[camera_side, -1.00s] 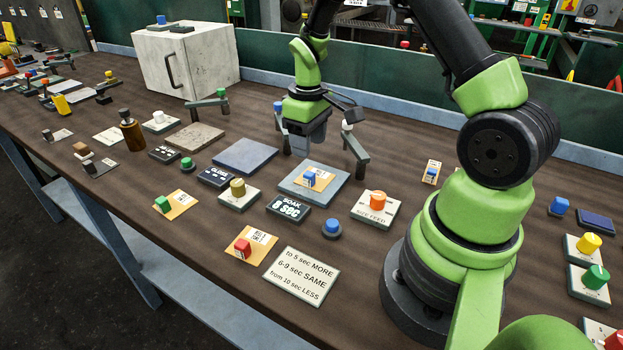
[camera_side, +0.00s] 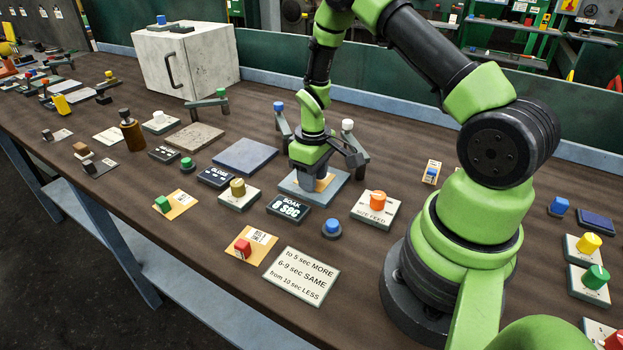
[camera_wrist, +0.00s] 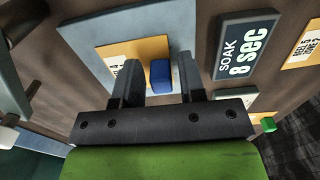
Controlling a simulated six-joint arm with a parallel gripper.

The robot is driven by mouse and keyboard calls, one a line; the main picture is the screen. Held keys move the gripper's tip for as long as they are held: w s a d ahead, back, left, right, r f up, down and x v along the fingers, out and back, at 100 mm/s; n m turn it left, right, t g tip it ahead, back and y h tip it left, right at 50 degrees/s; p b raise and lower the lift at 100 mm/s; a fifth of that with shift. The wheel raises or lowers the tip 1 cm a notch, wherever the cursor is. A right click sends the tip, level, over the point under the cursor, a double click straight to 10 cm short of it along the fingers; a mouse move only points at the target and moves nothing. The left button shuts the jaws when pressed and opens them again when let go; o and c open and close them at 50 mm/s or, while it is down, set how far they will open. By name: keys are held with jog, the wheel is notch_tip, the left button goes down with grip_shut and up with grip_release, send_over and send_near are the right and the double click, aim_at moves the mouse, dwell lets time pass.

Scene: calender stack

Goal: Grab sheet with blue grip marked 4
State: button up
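The sheet (camera_wrist: 153,47) is orange-yellow with a white printed label and a blue block grip (camera_wrist: 160,75) standing on it. It lies on a blue-grey square plate (camera_side: 336,200); in the side view my gripper hides most of the sheet, with a bit of orange (camera_side: 321,184) showing. My gripper (camera_wrist: 159,88) is open, pointing down close above the sheet. In the wrist view the blue grip appears between and just beyond the two fingertips, with gaps at both sides. The label is partly hidden by the left finger.
An orange knob (camera_side: 377,200) on a white base is to the right. Two posts with a blue cap (camera_side: 279,106) and a white cap (camera_side: 347,125) stand behind. An empty blue-grey plate (camera_side: 245,156) lies further left.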

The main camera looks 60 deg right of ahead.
grip_shut()
